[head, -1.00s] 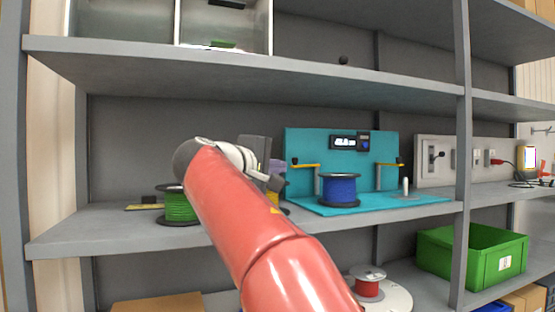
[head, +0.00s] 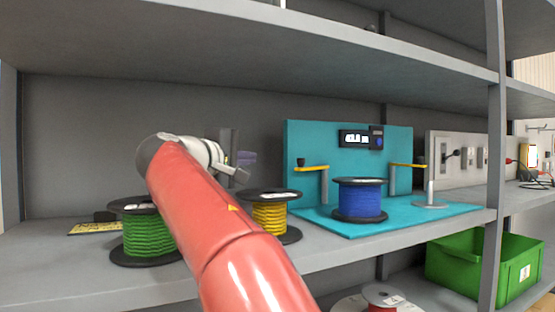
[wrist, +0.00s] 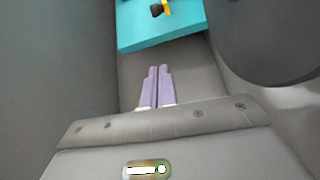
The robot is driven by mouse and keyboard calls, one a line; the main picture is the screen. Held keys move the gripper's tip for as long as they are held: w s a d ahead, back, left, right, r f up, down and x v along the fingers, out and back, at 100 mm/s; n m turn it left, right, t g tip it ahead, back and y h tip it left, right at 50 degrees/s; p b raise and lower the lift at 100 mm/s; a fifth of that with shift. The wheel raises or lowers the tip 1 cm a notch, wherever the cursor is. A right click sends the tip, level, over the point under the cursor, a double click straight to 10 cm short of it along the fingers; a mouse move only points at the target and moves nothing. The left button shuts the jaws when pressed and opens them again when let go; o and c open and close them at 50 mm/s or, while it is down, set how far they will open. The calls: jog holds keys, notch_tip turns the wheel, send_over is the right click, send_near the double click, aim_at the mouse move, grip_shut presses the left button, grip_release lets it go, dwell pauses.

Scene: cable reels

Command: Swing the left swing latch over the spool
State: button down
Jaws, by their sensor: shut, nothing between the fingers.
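In the head view the blue spool (head: 360,199) stands upright on the teal base of the spool stand (head: 302,155). The left swing latch (head: 311,169) is a yellow arm with a black knob on a grey post; it points left, away from the spool. The right swing latch (head: 407,165) is a similar yellow arm at the spool's other side. My gripper (head: 246,159) is left of the stand, above the yellow spool, apart from the latch. In the wrist view its purple fingers (wrist: 156,86) are together and empty, with the latch knob and yellow arm (wrist: 160,9) at the top edge.
A yellow spool (head: 269,218) and a green spool (head: 148,237) stand on the shelf left of the stand. A large dark round shape (wrist: 270,40), unclear in kind, fills the wrist view's upper right. The shelf above limits height. A green bin (head: 470,265) is below right.

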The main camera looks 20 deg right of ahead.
jog(key=w+d, duration=0.1)
jog(key=d, duration=0.2)
jog(key=w+d, duration=0.1)
jog(key=d, duration=0.3)
jog(key=w+d, duration=0.1)
jog(key=d, duration=0.3)
jog(key=shift+w+d+f+p, duration=0.1)
jog(key=shift+w+f+p, duration=0.15)
jog(key=shift+w+p, duration=0.1)
jog(key=shift+s+d, duration=0.1)
jog(key=shift+s, duration=0.05)
